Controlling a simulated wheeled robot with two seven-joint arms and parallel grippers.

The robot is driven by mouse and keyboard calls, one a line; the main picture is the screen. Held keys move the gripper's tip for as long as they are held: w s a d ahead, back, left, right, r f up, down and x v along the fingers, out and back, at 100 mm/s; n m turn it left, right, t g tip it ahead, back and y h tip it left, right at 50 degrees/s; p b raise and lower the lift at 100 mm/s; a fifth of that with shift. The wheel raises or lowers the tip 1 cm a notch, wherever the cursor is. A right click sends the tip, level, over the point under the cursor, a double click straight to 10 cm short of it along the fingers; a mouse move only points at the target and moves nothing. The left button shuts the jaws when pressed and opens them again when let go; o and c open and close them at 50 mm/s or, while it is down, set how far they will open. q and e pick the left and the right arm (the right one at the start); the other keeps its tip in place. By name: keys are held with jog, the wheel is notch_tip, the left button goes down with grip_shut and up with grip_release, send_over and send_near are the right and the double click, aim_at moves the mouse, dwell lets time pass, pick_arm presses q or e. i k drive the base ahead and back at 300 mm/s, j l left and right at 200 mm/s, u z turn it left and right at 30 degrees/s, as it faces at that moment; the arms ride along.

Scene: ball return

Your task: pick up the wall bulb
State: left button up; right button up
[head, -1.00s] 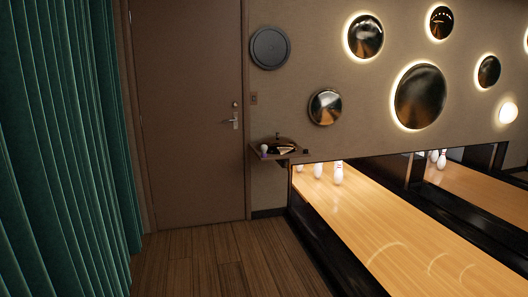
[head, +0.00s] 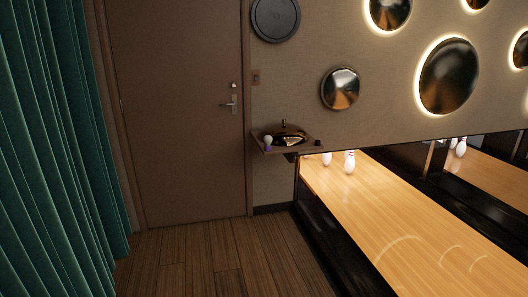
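A small white bulb-like thing with a purplish base (head: 268,142) stands at the left end of a small wall shelf (head: 272,151), right of the door. It looks like the wall bulb, but it is small and some way off. A dark, shiny dome with a knob (head: 288,134) sits beside it on the shelf. Neither of my grippers shows in the head view.
A closed brown door (head: 175,110) is left of the shelf, and a green curtain (head: 55,150) hangs at the far left. Bowling lanes (head: 400,220) with white pins (head: 349,162) lie to the right. The wooden floor (head: 210,255) ahead is clear.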

aim_at(267, 140)
jog(key=i, duration=2.4)
